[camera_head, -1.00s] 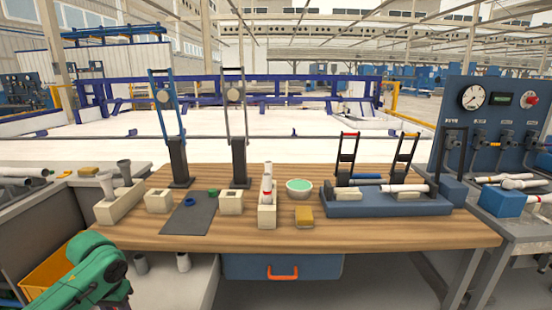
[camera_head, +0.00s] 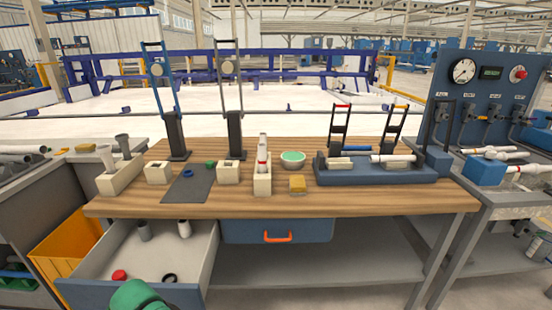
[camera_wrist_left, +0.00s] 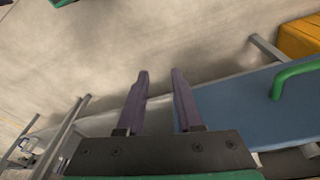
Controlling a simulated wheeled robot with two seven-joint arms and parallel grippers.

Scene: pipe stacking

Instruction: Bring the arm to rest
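My left gripper (camera_wrist_left: 160,75) shows in the left wrist view with its two dark fingers apart and nothing between them. Beyond it are a blue panel with a green handle (camera_wrist_left: 294,74) and pale floor. In the head view, a green part of my arm (camera_head: 140,296) shows at the bottom edge, in front of the open left drawer (camera_head: 75,293); its gripper is not visible there. My right gripper is in neither view.
The open drawer holds grey pipe pieces, a red cap (camera_head: 119,275) and a black ring (camera_head: 169,278). An orange bin (camera_head: 70,238) stands left.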

